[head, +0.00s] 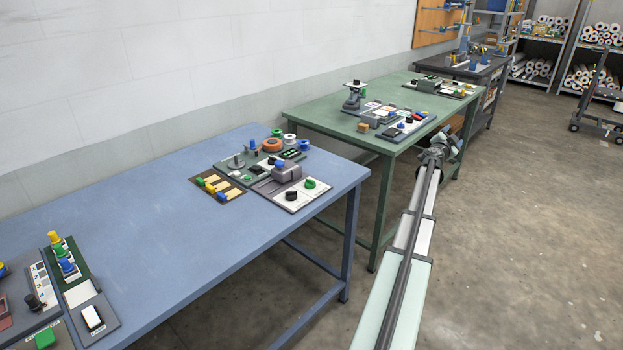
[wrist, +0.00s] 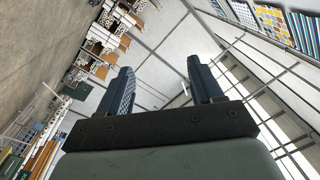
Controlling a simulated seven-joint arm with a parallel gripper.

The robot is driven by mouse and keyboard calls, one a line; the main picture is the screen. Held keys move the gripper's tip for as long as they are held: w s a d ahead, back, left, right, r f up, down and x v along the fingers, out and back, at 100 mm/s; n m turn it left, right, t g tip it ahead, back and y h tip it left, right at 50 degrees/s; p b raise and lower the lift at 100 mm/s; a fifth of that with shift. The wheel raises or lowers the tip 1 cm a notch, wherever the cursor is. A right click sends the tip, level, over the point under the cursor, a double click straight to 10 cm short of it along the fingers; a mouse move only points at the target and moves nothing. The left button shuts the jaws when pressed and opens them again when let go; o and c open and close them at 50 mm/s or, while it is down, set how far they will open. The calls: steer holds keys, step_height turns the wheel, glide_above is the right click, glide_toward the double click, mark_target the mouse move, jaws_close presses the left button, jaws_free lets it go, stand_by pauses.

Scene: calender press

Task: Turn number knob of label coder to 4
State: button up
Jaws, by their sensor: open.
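No unit can be read as the label coder at this size. A grey panel (head: 272,202) on the blue table carries a grey block with a blue top, a black knob (head: 292,196) and a green knob (head: 310,183). Another panel with small controls (head: 408,127) lies at the green table's front edge. No numbers are legible on either. My gripper (wrist: 160,85) is open and empty in the wrist view, its two fingers apart with only the distant room between them. In the head view the end of my arm is right of the green table, apart from the panels.
The blue table (head: 170,230) has more panels at its near left end and a bare middle. The green table (head: 320,110) stands behind it with several small units. A dark workbench (head: 475,70) and shelves of rolls are farther back. Open floor (head: 530,230) lies right.

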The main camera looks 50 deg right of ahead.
step_height(320, 180, up, 6)
steer(key=w+r+t, duration=0.1)
steer(key=w+t, duration=0.1)
steer(key=w, duration=0.1)
steer(key=w+a+r+n+t+y, duration=0.2)
steer(key=w+a+n+t, duration=0.25)
steer(key=w, duration=0.25)
steer(key=w+a+r+n+t+y, duration=0.25)
steer(key=w+n+t, duration=0.2)
steer(key=w, duration=0.25)
steer(key=n+g+y, duration=0.8)
steer(key=n+y, duration=0.6)
steer(key=n, duration=0.2)
glide_above(310, 180)
steer(key=s, duration=0.6)
step_height(310, 180, down, 12)
steer(key=x, duration=1.3)
steer(key=shift+w+r, duration=0.2)
steer(key=shift+w, duration=0.15)
steer(key=shift+m, duration=0.3)
steer(key=c, duration=1)
